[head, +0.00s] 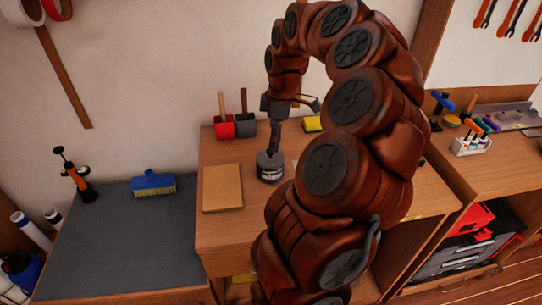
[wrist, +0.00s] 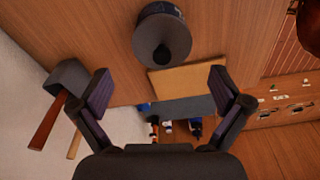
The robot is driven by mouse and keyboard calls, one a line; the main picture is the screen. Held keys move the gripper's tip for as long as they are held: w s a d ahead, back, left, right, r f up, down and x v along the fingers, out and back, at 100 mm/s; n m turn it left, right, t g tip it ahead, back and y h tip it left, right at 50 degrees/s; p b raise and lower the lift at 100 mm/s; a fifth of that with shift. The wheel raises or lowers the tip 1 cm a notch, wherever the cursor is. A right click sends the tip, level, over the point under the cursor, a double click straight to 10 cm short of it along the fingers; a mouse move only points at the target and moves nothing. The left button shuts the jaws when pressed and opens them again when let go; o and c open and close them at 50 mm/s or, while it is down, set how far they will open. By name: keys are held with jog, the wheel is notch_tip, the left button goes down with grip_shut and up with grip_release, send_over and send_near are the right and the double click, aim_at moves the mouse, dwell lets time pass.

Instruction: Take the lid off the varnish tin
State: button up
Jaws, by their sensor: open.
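The varnish tin (head: 270,172) is a small dark, round tin with a pale label, standing upright on the wooden bench. In the wrist view its grey round lid (wrist: 176,40) is on top, with a dark knob in the middle. My gripper (head: 275,148) points down just above the tin in the head view, where its fingers partly cover the lid. In the wrist view my gripper (wrist: 160,74) is open and empty. Its fingers are spread to either side, with the tin beyond the tips and apart from them.
A tan board (head: 222,188) lies left of the tin. Red (head: 223,130) and grey (head: 245,127) mallet-like tools stand behind it by the wall. A yellow sponge-like block (head: 312,124) is behind right. A blue brush (head: 153,183) lies on the grey mat (head: 125,245).

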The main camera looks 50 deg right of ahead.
aim_at(270, 154)
jog(key=shift+a+f+p, duration=0.25)
jog(key=shift+f+p, duration=0.2)
jog(key=shift+f, duration=0.5)
jog(key=shift+w+a+f+p, duration=0.15)
jog(key=shift+f+p, duration=0.1)
jog(key=shift+f, duration=0.65)
jog(key=shift+w+a+f+p, duration=0.1)
jog(key=shift+f+p, duration=0.15)
jog(key=shift+f, duration=0.6)
jog(key=shift+c, duration=0.4)
jog(key=c, duration=1.1)
